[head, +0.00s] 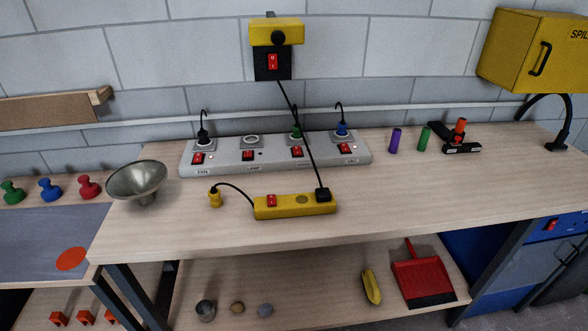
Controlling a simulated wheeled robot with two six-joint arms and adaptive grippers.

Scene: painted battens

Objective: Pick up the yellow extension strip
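The yellow extension strip (280,211) lies on the wooden bench near its front edge. A red switch (272,200) is on its left part and a round socket (302,199) shows in its middle. A black plug (323,195) sits at its right end, with a black cable running up to the wall box (272,64). A short black cord links its left end to a yellow plug (214,198) resting on the bench. Neither of my grippers shows in the head view.
A long grey power strip (270,158) with several red switches and plugs stands behind. A metal bowl-shaped lamp or funnel (137,180) is at left. Purple (395,140) and green (424,138) cylinders stand at back right. The bench right of the yellow strip is clear.

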